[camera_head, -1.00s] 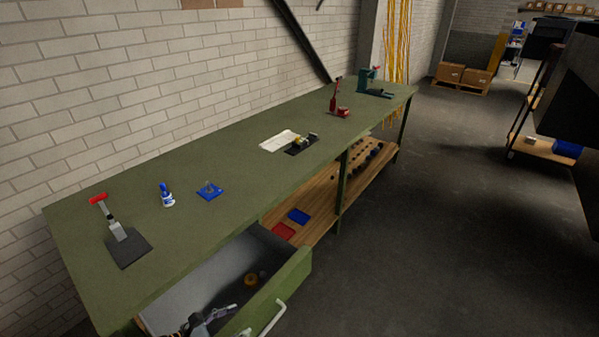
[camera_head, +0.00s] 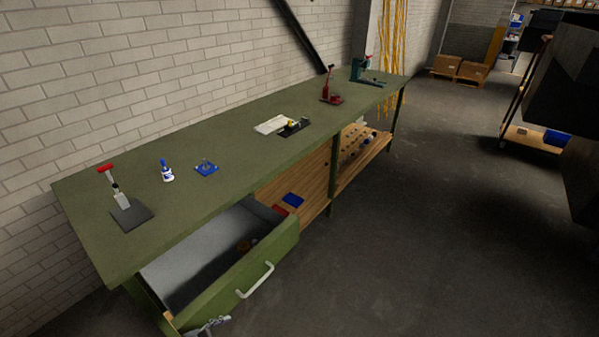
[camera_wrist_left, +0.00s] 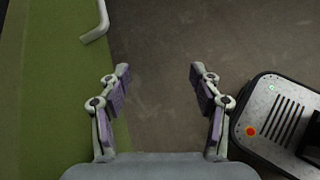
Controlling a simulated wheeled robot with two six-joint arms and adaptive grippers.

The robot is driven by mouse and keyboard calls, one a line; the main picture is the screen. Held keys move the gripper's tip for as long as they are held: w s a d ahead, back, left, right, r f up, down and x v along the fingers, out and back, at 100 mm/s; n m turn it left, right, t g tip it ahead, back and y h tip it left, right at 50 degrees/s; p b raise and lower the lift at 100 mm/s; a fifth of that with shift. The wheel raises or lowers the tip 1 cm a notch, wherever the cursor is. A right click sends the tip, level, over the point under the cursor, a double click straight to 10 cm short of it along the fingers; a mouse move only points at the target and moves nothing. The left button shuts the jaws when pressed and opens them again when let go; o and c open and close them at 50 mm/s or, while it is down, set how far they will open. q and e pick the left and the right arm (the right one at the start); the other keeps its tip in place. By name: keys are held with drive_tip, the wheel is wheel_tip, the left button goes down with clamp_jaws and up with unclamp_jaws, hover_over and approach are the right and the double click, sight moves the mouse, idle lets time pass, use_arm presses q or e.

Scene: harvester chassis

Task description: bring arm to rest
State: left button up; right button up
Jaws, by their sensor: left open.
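My left gripper (camera_head: 208,326) shows only in part at the bottom edge of the head view, just below the front of the open green drawer (camera_head: 232,285). In the left wrist view my left gripper (camera_wrist_left: 160,82) is open, with nothing between its fingers and bare floor (camera_wrist_left: 165,50) beyond them. The drawer's green front and its pale handle (camera_wrist_left: 97,22) are at the left of that view, apart from the fingers. My right gripper is in neither view.
The green workbench (camera_head: 215,200) carries a red-handled tool (camera_head: 118,188), a blue-and-white bottle (camera_head: 167,171) and a blue fixture (camera_head: 206,168). Open floor (camera_head: 400,250) lies right of the bench.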

use_arm(q)
drive_tip(key=s+a+f+m+g+y+b, duration=0.1)
drive_tip(key=s+a+f+m+y, duration=0.2)
drive_tip(key=f, duration=0.4)
drive_tip(key=s+a+f+m+g+y+b, duration=0.1)
drive_tip(key=s+a+f+m+b, duration=0.1)
drive_tip(key=s+f, duration=0.4)
drive_tip(key=s+a+f+m+g+y+b, duration=0.1)
drive_tip(key=s+a+f+m, duration=0.15)
drive_tip(key=f, duration=0.65)
drive_tip(key=s+f+m+g+y+b, duration=0.1)
drive_tip(key=s+f+m+y+b, duration=0.1)
drive_tip(key=s+f+m, duration=0.5)
drive_tip(key=s+f+m+g+y+b, duration=0.1)
drive_tip(key=s+f+m+g+b, duration=0.1)
drive_tip(key=s+f+m, duration=0.4)
drive_tip(key=s+m, duration=0.3)
drive_tip(key=s, duration=0.3)
drive_tip(key=shift+s+d+f+y, duration=0.25)
drive_tip(key=shift+s+f+y, duration=0.05)
drive_tip(key=shift+f+y, duration=0.1)
